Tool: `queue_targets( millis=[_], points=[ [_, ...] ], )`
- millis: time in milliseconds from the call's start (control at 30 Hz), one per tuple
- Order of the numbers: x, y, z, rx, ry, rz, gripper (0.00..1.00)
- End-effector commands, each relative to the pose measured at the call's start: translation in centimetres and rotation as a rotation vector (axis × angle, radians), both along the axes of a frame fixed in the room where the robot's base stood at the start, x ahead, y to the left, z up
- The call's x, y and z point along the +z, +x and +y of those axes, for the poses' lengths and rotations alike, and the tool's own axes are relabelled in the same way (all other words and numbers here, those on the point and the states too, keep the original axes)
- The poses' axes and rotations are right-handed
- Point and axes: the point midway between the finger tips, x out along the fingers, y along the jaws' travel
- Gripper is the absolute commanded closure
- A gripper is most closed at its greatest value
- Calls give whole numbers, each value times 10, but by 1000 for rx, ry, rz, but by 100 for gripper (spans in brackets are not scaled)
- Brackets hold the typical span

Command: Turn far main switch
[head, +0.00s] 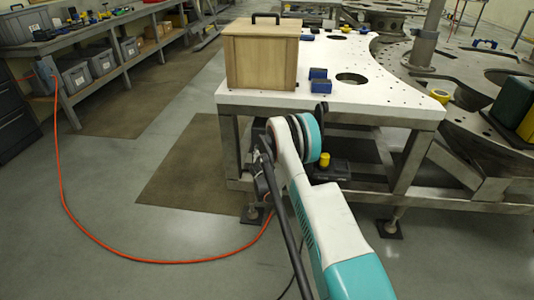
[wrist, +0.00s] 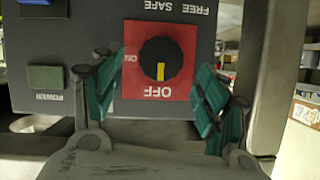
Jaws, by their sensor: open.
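The main switch is a black round knob (wrist: 160,61) on a red plate (wrist: 133,86) in the wrist view. The lettering appears upside down. The knob's yellow mark points down in the picture, toward OFF; ON is at the plate's left side. My gripper (wrist: 160,70) is open, with one green-padded finger on each side of the knob. The fingers appear apart from the knob, but the depth gap is hard to judge. In the head view my arm reaches to the bench's front edge, and the switch and gripper are hidden there.
The grey panel (wrist: 75,40) also has a green button (wrist: 45,77) and a blue button (wrist: 43,2) at left. In the head view, a wooden box (head: 260,60) and blue blocks (head: 320,86) stand on the white bench top (head: 400,75). An orange hose (head: 64,190) crosses the floor.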

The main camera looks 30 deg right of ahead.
Motion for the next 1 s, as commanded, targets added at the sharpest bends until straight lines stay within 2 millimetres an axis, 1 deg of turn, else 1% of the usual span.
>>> queue_targets(
  millis=[33, 100, 300, 633, 667, 700, 767, 800, 833, 867, 1000],
  points=[
    [-6, 7, -4, 0, 1, 0, 32],
    [-10, 15, -9, 0, 2, -1, 32],
    [-14, 30, -17, 1, 0, 0, 32],
    [-15, 32, -19, 1, 0, 0, 32],
    [-15, 32, -19, 1, 0, 0, 35],
    [-15, 32, -19, 1, 0, 0, 44],
    [-15, 32, -19, 1, 0, 0, 57],
    [-15, 32, -19, 1, 0, 0, 66],
    [-15, 32, -19, 1, 0, 0, 73],
    [-15, 32, -19, 1, 0, 0, 76],
    [-15, 32, -19, 1, 1, -1, 76]
  ],
)
